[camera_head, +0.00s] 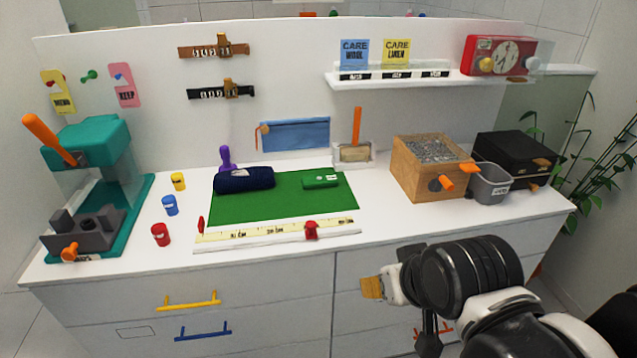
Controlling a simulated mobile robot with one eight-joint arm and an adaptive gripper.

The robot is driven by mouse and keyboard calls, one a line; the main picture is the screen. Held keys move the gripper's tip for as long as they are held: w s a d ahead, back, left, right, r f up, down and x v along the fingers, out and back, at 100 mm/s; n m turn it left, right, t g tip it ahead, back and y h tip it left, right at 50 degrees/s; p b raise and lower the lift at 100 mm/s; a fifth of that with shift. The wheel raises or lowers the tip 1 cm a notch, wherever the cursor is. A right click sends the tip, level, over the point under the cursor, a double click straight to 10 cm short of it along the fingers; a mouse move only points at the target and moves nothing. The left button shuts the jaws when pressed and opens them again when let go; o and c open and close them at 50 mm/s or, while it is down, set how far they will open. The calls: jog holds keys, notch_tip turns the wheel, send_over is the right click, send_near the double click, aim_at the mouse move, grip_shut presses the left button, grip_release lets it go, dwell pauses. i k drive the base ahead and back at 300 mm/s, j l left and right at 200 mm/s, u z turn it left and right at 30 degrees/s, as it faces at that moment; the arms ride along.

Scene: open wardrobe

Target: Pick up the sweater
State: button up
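A dark navy rolled bundle (244,179), which looks like the folded sweater, lies on the back left part of a green mat (270,210) on the white counter. Its far side is hidden. My gripper (374,287) is at the lower right, in front of the drawer fronts and well apart from the bundle. A tan pad shows at its tip, but its finger gap cannot be made out. Nothing is seen held in it.
A ruler strip (262,231) with a red slider runs along the front. Small cans (170,205) and a teal machine (95,140) stand left. A wooden box (418,180) and grey bin (489,186) stand right.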

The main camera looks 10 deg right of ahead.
aim_at(252, 178)
jog(key=i+u, duration=0.4)
jog(key=i+l+u, duration=0.15)
jog(key=i+u, duration=0.2)
jog(key=i+l+u, duration=0.25)
jog(key=u, duration=0.15)
jog(key=i, duration=0.1)
